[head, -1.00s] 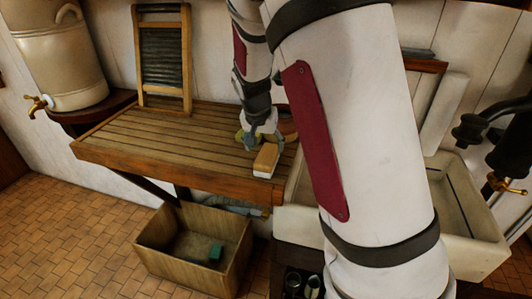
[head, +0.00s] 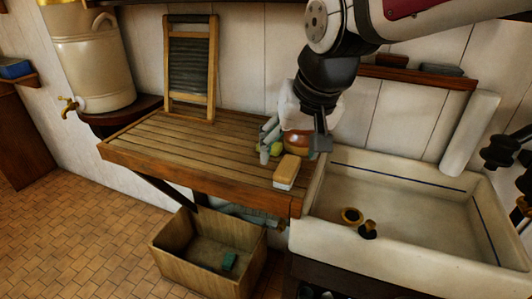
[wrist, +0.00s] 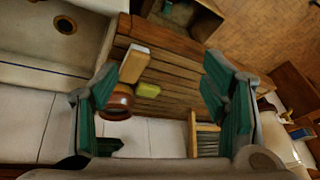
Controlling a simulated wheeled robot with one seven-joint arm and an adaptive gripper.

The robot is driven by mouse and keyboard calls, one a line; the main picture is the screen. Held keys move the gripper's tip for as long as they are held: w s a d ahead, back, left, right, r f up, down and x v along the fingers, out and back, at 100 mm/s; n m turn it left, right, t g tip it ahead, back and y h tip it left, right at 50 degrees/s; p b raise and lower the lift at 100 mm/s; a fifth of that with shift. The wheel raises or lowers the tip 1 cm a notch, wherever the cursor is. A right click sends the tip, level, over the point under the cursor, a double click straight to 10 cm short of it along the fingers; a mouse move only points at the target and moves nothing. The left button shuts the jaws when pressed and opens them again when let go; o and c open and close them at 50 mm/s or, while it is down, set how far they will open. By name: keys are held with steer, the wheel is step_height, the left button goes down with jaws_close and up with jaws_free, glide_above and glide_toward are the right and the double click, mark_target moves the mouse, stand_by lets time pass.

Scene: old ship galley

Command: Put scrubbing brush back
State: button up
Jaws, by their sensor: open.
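The scrubbing brush (head: 287,172), a wooden block with a pale lower part, lies on the slatted drainboard (head: 190,145) at its front right corner, beside the sink. It also shows in the wrist view (wrist: 134,62), left of centre and between my spread fingers in the picture. My gripper (head: 293,138) is open and empty, above and behind the brush and apart from it. Its two green-padded fingers stand wide apart in the wrist view (wrist: 160,78).
A round brown pot (head: 297,144) and a yellow-green block (head: 276,149) sit behind the brush. The white sink (head: 400,200) lies right. A washboard (head: 190,70) stands at the back. A wall shelf (head: 418,77) is above the sink. An open crate (head: 178,262) holds a green block.

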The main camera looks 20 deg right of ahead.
steer(key=s+a+n, duration=0.1)
steer(key=s, duration=0.4)
steer(key=s+a+r+n+t, duration=0.1)
steer(key=s+a+n, duration=0.1)
steer(key=s, duration=0.3)
steer(key=shift+s+r+n, duration=0.25)
steer(key=shift+n, duration=0.05)
steer(key=shift+w+f, duration=0.15)
steer(key=shift+w, duration=0.05)
